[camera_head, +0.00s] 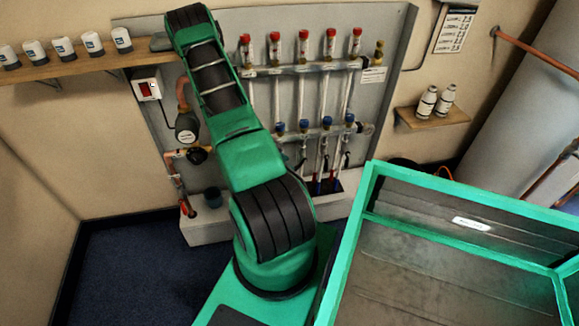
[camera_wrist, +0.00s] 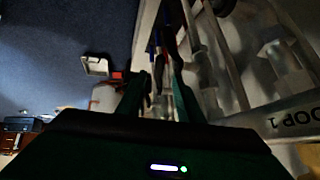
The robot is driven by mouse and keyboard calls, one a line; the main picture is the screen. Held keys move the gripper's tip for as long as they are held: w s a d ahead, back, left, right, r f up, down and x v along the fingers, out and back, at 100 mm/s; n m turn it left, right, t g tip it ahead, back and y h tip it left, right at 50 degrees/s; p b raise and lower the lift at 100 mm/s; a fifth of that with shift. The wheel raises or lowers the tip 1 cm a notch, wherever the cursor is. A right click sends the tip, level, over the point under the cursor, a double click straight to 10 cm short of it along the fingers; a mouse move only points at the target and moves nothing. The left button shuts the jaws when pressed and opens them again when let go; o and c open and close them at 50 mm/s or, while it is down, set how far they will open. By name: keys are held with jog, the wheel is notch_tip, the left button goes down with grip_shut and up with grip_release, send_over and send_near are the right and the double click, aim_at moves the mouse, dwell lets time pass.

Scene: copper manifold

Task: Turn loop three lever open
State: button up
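The manifold's upper rail (camera_head: 300,69) carries several red-capped fittings, with pale pipes running down to a lower rail (camera_head: 322,133) with blue caps. Small black levers (camera_head: 346,159) hang below the lower rail. They are too small to read their settings, and I cannot tell for sure which belongs to loop three. My gripper (camera_wrist: 158,75) shows in the wrist view with two dark green fingers apart and no object clearly held between them. Blue and red pipe ends lie beyond the fingertips. In the head view my own arm hides the gripper.
A "LOOP 1" label (camera_wrist: 290,120) is at the right of the wrist view. A green-framed bin (camera_head: 455,270) stands at the front right. A shelf with white cups (camera_head: 64,47) is at the left, and a small shelf (camera_head: 432,117) with two bottles at the right.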

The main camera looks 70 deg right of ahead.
aim_at(299, 166)
jog(key=v, duration=0.5)
jog(key=shift+n, duration=0.3)
grip_shut()
notch_tip(299, 166, up, 4)
jog(key=w+a+n, duration=0.2)
jog(key=a+n, duration=0.1)
jog(key=n, duration=1.4)
jog(key=x, duration=1.4)
jog(key=shift+s+d+f, duration=0.2)
jog(key=shift+d, duration=0.05)
